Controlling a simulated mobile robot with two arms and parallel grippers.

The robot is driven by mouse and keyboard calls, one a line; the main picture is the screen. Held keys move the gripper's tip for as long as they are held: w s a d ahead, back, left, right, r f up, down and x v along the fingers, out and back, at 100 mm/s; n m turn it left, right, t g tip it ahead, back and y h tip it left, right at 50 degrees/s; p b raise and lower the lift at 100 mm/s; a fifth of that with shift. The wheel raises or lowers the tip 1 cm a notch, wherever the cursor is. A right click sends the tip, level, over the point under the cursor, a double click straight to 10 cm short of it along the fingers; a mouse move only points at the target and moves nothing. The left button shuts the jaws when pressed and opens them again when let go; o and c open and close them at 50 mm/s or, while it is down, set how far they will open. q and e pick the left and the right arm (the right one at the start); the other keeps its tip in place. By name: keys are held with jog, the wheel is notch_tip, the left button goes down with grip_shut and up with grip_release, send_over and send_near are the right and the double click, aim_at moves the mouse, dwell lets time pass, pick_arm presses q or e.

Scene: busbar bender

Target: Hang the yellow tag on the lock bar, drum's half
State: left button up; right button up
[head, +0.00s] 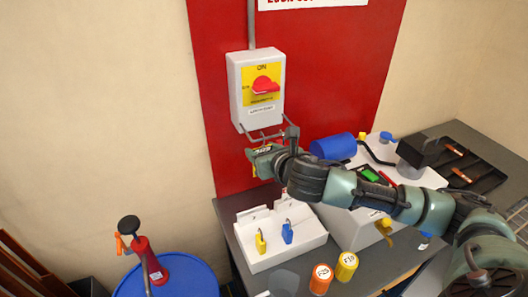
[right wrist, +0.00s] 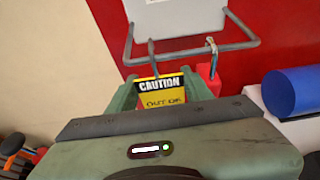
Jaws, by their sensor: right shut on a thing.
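The yellow CAUTION tag (right wrist: 162,92) is between the fingers of my right gripper (right wrist: 160,93), which is shut on it. In the head view my right gripper (head: 263,157) is just below the lock bar (head: 262,137). The wire lock bar (right wrist: 185,53) hangs under the switch box. The tag's thin hook overlaps the bar's left part in the wrist view; I cannot tell whether it is around the bar or in front. A red padlock (right wrist: 208,76) hangs right of the tag. The blue drum (head: 190,284) stands at the lower left. My left gripper is out of view.
The switch box (head: 235,88) with a red handle is on the red board. Below, a white holder (head: 262,258) carries yellow and blue padlocks. A blue cylinder (head: 334,146) lies right of my gripper. A red hand pump (head: 147,260) stands on the drum.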

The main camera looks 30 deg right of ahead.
jog(key=shift+f, duration=0.2)
jog(key=o, duration=1.4)
jog(key=shift+s, duration=0.1)
